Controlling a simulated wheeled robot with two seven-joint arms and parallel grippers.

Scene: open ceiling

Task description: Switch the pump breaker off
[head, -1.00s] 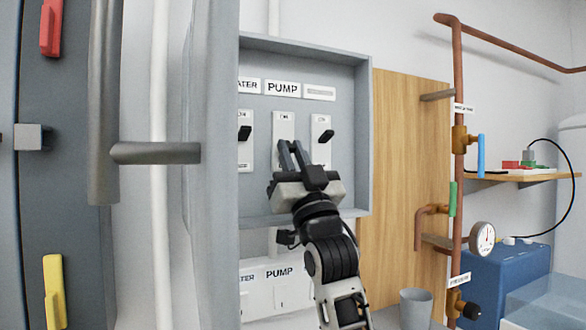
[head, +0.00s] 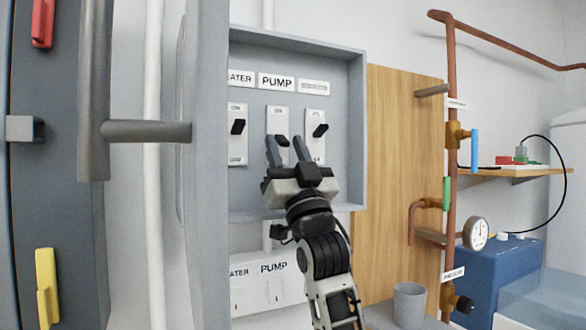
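The pump breaker has a white plate (head: 277,118) under the label "PUMP" (head: 276,82) in the grey breaker box (head: 358,120). Its black lever (head: 283,140) shows between my fingertips and sits a little lower than the levers on either side. My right gripper (head: 285,142) is open in front of the lower half of this breaker, one finger on each side of the lever. I cannot tell whether a finger touches it. The lower part of the plate is hidden by the gripper. My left gripper is not in view.
Breakers with black levers stand left (head: 238,127) and right (head: 320,130) of the pump breaker. A grey door with a bar handle (head: 150,131) is close on the left. A wooden board (head: 400,170), copper pipe (head: 451,80) and grey cup (head: 409,302) are to the right.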

